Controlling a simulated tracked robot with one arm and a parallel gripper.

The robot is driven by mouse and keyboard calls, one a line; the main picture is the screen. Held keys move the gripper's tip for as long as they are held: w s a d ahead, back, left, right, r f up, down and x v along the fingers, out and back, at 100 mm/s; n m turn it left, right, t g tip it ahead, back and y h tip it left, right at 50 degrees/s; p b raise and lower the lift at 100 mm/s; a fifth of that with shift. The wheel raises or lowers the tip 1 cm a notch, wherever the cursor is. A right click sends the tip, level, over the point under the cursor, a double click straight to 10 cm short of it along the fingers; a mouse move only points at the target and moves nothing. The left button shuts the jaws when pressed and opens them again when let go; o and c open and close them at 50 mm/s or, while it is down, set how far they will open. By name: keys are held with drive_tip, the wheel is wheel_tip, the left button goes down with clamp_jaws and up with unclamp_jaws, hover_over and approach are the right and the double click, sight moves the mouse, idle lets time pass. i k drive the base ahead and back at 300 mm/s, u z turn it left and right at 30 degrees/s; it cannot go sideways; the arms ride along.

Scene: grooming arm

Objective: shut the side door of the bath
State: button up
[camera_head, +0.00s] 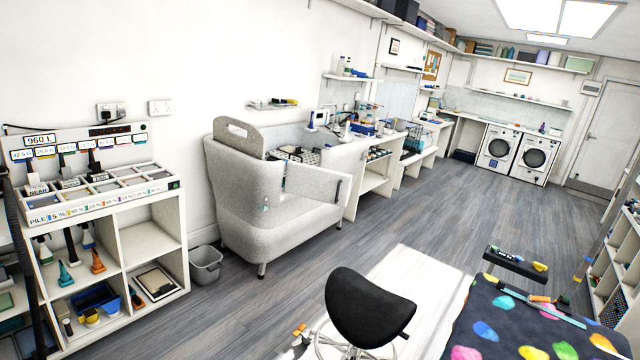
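The bath (238,195) is a speckled light grey tub on short legs, against the left wall at the middle left of the view. Its left end is high and rounded. A flat panel of the same grey, the side door (312,186), shows at the bath's right front with a small fitting near its free edge. It appears to stand swung outward, but its exact angle is hard to tell from here. My gripper is not in view.
A black stool (368,308) stands in front, with a spotted grooming table (535,325) at the lower right. A grey bin (206,265) stands left of the bath beside a white shelf unit (150,240). Grey floor (290,290) between bath and stool is clear.

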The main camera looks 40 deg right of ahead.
sight(333, 187)
drive_tip(key=u, duration=0.05)
drive_tip(key=i, duration=2.45)
drive_tip(key=z, duration=2.85)
drive_tip(key=i, duration=0.7)
drive_tip(key=u, duration=1.35)
